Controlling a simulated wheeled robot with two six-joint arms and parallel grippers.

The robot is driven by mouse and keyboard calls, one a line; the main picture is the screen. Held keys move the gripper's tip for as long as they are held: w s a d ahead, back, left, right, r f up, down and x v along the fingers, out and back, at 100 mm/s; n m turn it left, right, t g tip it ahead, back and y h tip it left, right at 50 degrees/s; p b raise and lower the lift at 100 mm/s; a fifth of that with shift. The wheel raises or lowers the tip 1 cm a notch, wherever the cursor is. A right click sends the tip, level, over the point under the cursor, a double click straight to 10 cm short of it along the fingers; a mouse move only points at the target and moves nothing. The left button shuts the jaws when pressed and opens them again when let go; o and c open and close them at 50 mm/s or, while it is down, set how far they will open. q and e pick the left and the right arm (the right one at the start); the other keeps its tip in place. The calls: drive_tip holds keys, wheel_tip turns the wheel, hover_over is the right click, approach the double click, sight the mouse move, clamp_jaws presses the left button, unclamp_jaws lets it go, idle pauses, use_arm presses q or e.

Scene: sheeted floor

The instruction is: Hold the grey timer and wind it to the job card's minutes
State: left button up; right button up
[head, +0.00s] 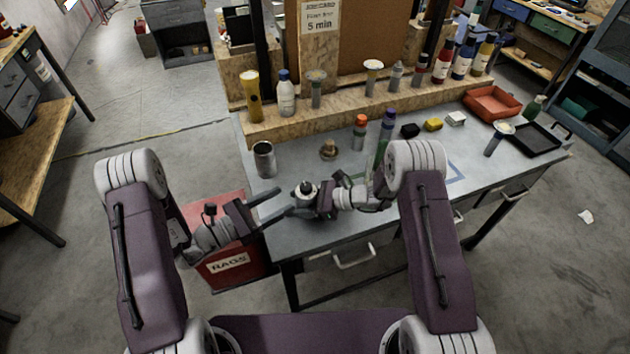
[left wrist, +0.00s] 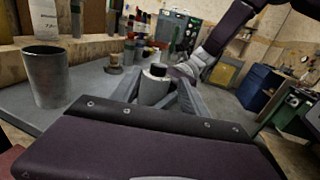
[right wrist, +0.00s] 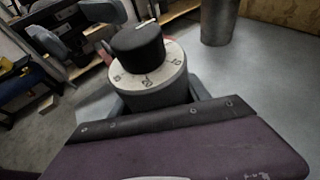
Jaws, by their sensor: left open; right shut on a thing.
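The grey timer (head: 306,196) is a short cylinder with a pale numbered dial and a black knob, held above the front of the bench. My right gripper (head: 318,204) is shut on its body. In the right wrist view the timer (right wrist: 158,97) stands upright, its black knob (right wrist: 138,48) on top with a small pale mark. Some dial numbers show, but the setting is unclear. My left gripper (head: 286,204) is open, its fingertips just left of the timer. In the left wrist view the timer (left wrist: 154,90) appears between the fingers; contact is unclear. The job card (head: 320,17) reads 5 min.
A metal can (head: 264,160) stands on the bench (head: 340,225) behind my left gripper. Behind the timer are a small brown object (head: 328,150) and several bottles. A red rags bin (head: 225,268) stands on the floor at left. An orange tray (head: 492,102) lies at the right.

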sight(311, 184)
use_arm(q)
drive_tip(key=x, duration=1.2)
drive_tip(key=shift+w, duration=0.1)
clamp_jaws()
drive_tip(key=shift+r+g, duration=0.1)
drive_tip(key=shift+g, duration=0.2)
use_arm(e)
drive_tip(key=shift+d, duration=0.1)
